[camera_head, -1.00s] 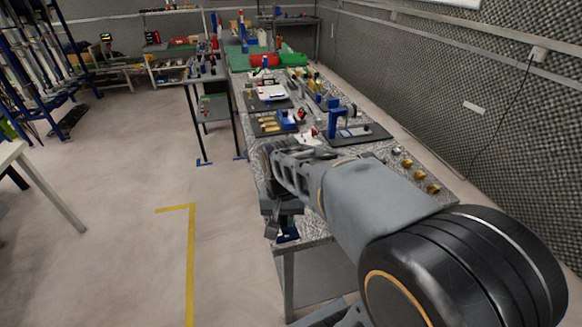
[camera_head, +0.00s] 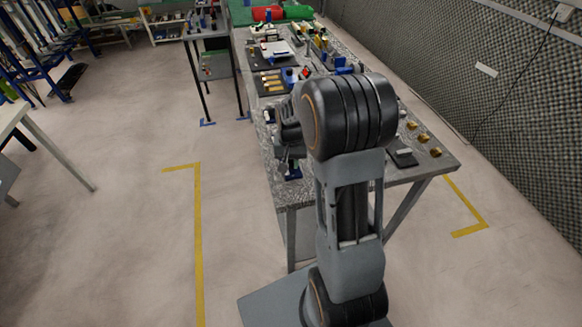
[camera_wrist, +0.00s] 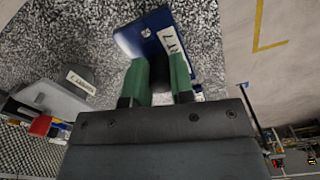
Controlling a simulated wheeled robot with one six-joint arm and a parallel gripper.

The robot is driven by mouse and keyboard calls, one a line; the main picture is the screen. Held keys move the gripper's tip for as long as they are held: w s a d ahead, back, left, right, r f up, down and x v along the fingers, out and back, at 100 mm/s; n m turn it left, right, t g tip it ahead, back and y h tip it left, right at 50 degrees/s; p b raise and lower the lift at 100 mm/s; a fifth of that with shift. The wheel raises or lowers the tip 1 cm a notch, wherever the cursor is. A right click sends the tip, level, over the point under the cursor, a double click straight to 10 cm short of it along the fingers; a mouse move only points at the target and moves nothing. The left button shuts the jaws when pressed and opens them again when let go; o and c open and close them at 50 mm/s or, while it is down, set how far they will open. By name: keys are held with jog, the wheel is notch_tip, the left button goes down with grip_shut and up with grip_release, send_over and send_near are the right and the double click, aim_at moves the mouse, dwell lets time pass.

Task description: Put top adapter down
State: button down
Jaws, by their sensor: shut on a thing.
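My gripper (camera_wrist: 160,82) shows in the wrist view with green fingertips shut on a blue part with a white label (camera_wrist: 150,28), which appears to be the top adapter. The blue part is over the speckled grey tabletop; whether it touches the surface cannot be told. In the head view, my gripper (camera_head: 285,160) is near the left edge of the workbench (camera_head: 268,165), partly hidden by my arm. A small bit of blue (camera_head: 292,174) shows just below it.
A grey labelled piece (camera_wrist: 78,82) lies left of the fingers in the wrist view. The bench also holds a dark tray with brass pieces (camera_head: 270,82) and several brass fittings (camera_head: 423,138) at the right. Floor left of the bench is clear.

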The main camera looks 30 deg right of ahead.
aim_at(291, 168)
jog(key=shift+w+d+f, duration=0.1)
jog(key=shift+w+f, duration=0.05)
jog(key=shift+f, duration=1.6)
jog(key=shift+f, duration=0.15)
jog(key=c, duration=1)
grip_release()
